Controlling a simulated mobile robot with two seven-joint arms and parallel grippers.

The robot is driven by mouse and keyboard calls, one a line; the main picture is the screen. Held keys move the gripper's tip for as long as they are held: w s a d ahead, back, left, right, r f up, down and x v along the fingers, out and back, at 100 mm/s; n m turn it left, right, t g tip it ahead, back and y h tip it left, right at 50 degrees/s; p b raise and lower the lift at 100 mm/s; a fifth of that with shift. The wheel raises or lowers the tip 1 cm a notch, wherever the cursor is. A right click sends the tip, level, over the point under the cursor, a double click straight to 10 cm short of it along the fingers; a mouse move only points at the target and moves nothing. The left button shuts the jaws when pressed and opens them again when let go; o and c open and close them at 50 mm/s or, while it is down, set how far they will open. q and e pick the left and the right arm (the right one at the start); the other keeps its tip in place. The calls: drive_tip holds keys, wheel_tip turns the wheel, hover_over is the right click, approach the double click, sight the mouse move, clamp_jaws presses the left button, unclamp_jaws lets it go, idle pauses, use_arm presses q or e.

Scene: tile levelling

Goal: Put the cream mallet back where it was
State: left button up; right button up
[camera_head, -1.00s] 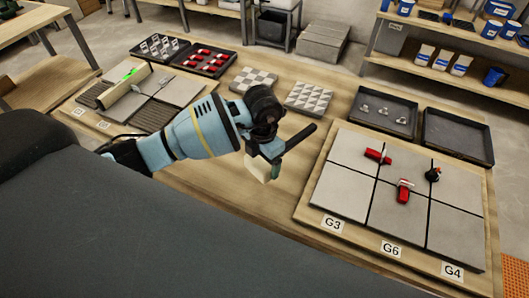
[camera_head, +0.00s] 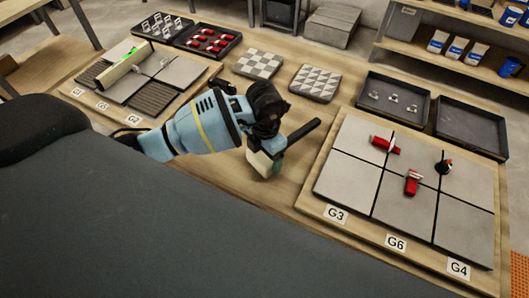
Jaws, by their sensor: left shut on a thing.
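My left gripper (camera_head: 275,146) is shut on the cream mallet. The black handle (camera_head: 303,131) of the mallet points up and right, and its cream head (camera_head: 260,164) hangs at the lower left, partly hidden by the gripper. The mallet is over the bare wood of the table, left of the tile panel marked G3, G6 and G4. I cannot tell whether the head touches the wood. My right gripper is not in view.
The right tile panel (camera_head: 340,171) carries red clips and a dark knob (camera_head: 444,166). Two patterned tiles (camera_head: 257,64) (camera_head: 314,83) lie behind. Dark trays (camera_head: 471,130) stand at the back right. The left panel (camera_head: 176,73) holds a cream bar level. Bare wood surrounds the mallet.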

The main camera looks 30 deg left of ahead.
use_arm(q)
drive_tip(key=shift+f, duration=0.5)
drive_tip(key=o, duration=1.2)
drive_tip(key=shift+o, duration=0.2)
drive_tip(key=shift+r, duration=3.9)
